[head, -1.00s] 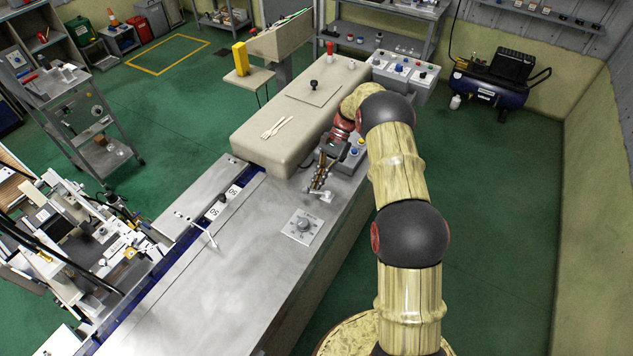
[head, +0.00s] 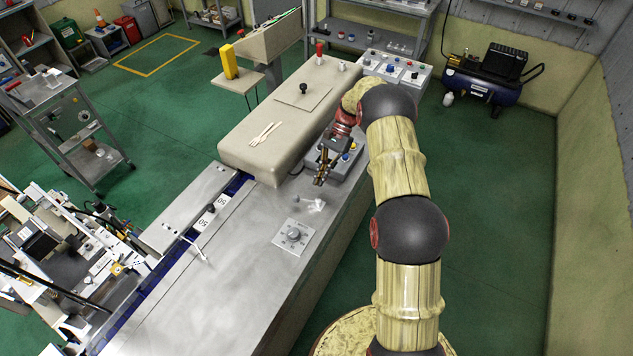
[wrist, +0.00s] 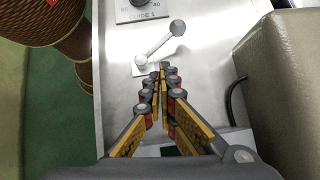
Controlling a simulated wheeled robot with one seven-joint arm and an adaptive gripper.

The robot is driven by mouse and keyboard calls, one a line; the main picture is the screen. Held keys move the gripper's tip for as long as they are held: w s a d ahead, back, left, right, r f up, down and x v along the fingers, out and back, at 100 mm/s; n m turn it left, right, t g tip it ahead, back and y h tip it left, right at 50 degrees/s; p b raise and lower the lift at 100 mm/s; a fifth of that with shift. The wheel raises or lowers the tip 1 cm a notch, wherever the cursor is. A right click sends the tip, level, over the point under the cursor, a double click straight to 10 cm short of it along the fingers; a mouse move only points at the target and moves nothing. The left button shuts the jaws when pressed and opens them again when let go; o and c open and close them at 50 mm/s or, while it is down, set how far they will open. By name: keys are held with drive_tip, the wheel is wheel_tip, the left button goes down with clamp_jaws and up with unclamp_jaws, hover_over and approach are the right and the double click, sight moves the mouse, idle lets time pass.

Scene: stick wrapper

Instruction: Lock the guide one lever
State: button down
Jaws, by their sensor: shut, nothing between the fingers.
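The guide one lever is a light grey bar with a round knob at each end. In the wrist view the lever (wrist: 162,43) lies slanted on a pale plate, just below the dial plate marked "GUIDE 1" (wrist: 142,14). In the head view the lever (head: 311,204) is small, behind the dial (head: 294,234) on the steel bench top. My gripper (wrist: 162,70) is shut and empty, its tips just short of the lever's lower-left end. In the head view my gripper (head: 319,182) is beyond the lever, with a small gap between them. I cannot tell its height above the bench.
A beige housing (head: 262,152) stands behind and left of the gripper. A grey button box (head: 349,160) is close to its right. Another pale lever (head: 200,251) stands by the blue rail at the left. The bench top (head: 210,295) in front is clear.

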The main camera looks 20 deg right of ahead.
drive_tip(key=s+v, duration=0.1)
drive_tip(key=v, duration=0.7)
drive_tip(key=shift+d+r, duration=0.2)
drive_tip(key=shift+r, duration=0.15)
drive_tip(key=shift+s, duration=0.2)
drive_tip(key=shift+w, duration=0.1)
